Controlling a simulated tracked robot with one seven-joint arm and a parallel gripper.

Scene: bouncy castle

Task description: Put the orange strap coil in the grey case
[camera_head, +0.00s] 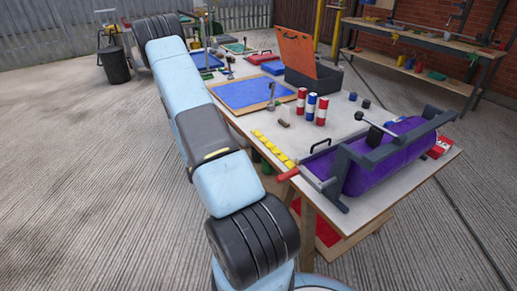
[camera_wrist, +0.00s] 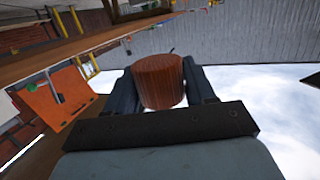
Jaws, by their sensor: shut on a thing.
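In the wrist view my gripper (camera_wrist: 163,88) is shut on the orange strap coil (camera_wrist: 160,80), a brown-orange ribbed cylinder held between the two dark fingers. The coil is up off any surface, with sky and fence behind it. The grey case (camera_head: 330,84) stands open on the table in the head view, with its orange lid (camera_head: 296,52) raised. The lid also shows at the left of the wrist view (camera_wrist: 58,98), apart from the coil. The inside of the case is mostly hidden. The head view does not show my gripper or the coil.
Red and blue cans (camera_head: 311,106) stand in front of the case. A blue tray (camera_head: 250,92) lies to its left. A purple roll in a dark frame (camera_head: 385,160) fills the table's near right end. A workbench (camera_head: 425,50) stands behind by the brick wall.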

